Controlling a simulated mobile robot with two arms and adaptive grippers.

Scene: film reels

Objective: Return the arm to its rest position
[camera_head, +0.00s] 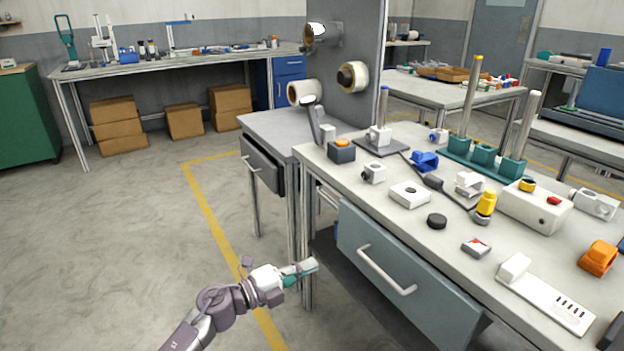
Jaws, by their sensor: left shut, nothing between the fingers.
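My left arm comes in from the bottom left. My left gripper (302,270) is shut and empty, with teal and grey fingers pointing right. It is in the air in front of the workbench's left leg and left of the grey drawer (375,262), below the level of the bench top. From this view I cannot tell whether it touches the bench leg.
The workbench top (450,262) carries several small parts, a black puck (437,221), a yellow bottle (485,207) and a white power strip (545,295). Film reels (352,77) hang on a grey panel behind. Open floor (130,240) lies to the left.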

